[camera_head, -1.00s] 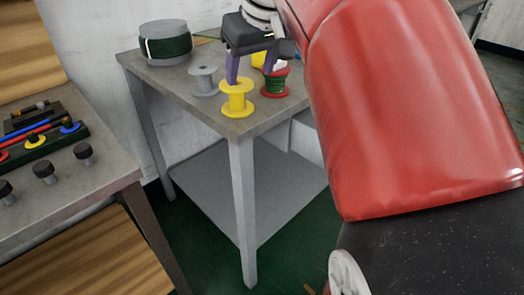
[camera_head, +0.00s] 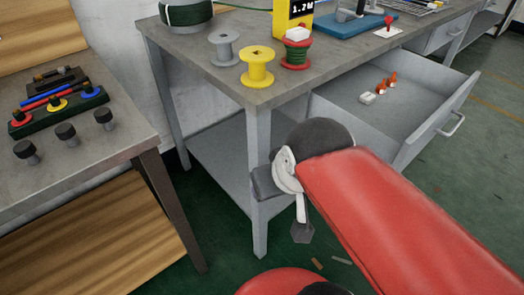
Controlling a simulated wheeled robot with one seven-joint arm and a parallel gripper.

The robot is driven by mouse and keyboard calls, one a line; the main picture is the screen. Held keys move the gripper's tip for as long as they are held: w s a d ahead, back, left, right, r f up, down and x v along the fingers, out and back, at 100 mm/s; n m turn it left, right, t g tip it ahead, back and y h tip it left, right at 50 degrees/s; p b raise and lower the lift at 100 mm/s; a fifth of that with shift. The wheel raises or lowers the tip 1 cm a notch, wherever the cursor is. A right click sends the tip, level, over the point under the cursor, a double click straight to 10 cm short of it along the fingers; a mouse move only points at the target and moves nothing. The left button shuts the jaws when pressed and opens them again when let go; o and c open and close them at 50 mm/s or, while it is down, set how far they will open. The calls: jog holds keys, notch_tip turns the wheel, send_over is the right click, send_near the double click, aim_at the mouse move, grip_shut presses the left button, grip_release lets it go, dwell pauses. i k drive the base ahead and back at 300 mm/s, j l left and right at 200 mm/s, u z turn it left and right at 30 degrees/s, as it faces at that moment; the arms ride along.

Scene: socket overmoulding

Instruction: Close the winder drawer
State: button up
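The winder drawer (camera_head: 437,122) is a grey metal drawer pulled out from under the right-hand workbench, standing open at the right. Its bar handle (camera_head: 452,125) is on the outer face of the front panel. Inside lie a few small orange-tipped parts (camera_head: 388,84) and a small white block (camera_head: 367,98). My red arm runs from the lower right to a wrist near the bench's front leg, left of the drawer.
The grey workbench (camera_head: 205,42) carries a grey spool (camera_head: 224,48), a yellow spool (camera_head: 257,66), a red-green spool (camera_head: 297,54) and a yellow display unit (camera_head: 292,20). Another table (camera_head: 95,160) stands at the left. The green floor (camera_head: 440,210) right of the drawer is clear.

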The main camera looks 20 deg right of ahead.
aim_at(427, 93)
jog(key=l+z, duration=0.1)
jog(key=z, duration=0.3)
jog(key=l+z, duration=0.1)
jog(key=z, duration=0.75)
jog(key=l+z, duration=0.15)
jog(key=z, duration=0.7)
jog(key=i+l+u, duration=0.15)
jog(key=u, duration=0.25)
jog(key=i+l+u, duration=0.1)
jog(key=l+u, duration=0.25)
jog(key=l+z, duration=0.15)
jog(key=z, duration=0.7)
